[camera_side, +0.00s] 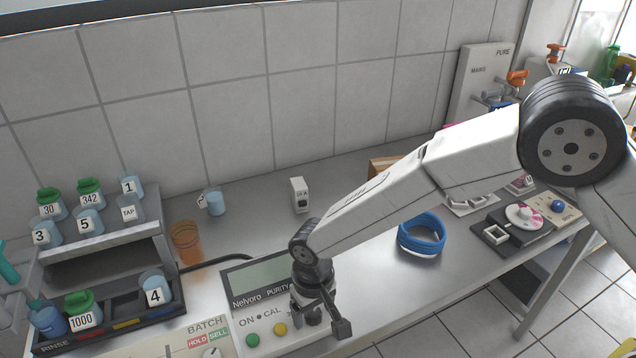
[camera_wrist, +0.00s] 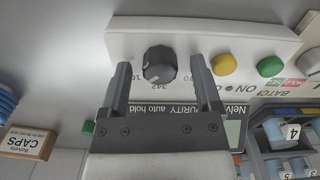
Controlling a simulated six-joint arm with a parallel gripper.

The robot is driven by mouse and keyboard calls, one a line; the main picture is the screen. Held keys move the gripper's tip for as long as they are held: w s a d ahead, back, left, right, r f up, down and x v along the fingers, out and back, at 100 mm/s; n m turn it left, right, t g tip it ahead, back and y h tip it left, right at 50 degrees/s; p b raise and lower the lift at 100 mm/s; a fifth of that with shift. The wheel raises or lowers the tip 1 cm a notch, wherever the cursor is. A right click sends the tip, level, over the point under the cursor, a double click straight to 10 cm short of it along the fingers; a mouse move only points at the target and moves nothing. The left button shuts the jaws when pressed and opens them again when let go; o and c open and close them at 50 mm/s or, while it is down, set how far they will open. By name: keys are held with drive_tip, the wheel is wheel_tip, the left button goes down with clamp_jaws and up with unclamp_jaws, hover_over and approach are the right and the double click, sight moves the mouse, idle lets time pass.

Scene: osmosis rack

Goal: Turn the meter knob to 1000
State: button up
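The purity meter (camera_side: 237,317) is a cream box with a grey screen, a green button and a yellow button, at the bottom middle of the side view. It shows upside down in the wrist view (camera_wrist: 215,38). Its knob (camera_wrist: 161,64) is dark, ridged and round, with "342" printed beside it and other numbers partly hidden; I cannot tell clearly which number it points to. My gripper (camera_wrist: 160,62) is open. Its fingers appear on either side of the knob with gaps, apparently not touching it. In the side view my gripper (camera_side: 322,312) points down over the meter's right end.
Left of the meter stands a rack (camera_side: 110,325) with several numbered bottles. An orange cup (camera_side: 187,243) and a black cable (camera_side: 220,260) are behind. A blue hose coil (camera_side: 421,235) lies to the right. A "CAPS" box (camera_wrist: 28,142) shows in the wrist view.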

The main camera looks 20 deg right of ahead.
sight(314, 312)
drive_tip(key=shift+r, duration=3.9)
drive_tip(key=s+d+r+t, duration=0.1)
drive_tip(key=s+d, duration=0.3)
drive_tip(key=d, duration=0.6)
drive_tip(key=s+d+r+m, duration=0.1)
drive_tip(key=s+d, duration=0.2)
drive_tip(key=d, duration=0.7)
drive_tip(key=s+d+r+t, duration=0.1)
drive_tip(key=s+d, duration=0.3)
drive_tip(key=d, duration=0.6)
drive_tip(key=shift+s+d+m+t, duration=0.2)
drive_tip(key=shift+s+m+t, duration=0.1)
drive_tip(key=shift+m, duration=0.1)
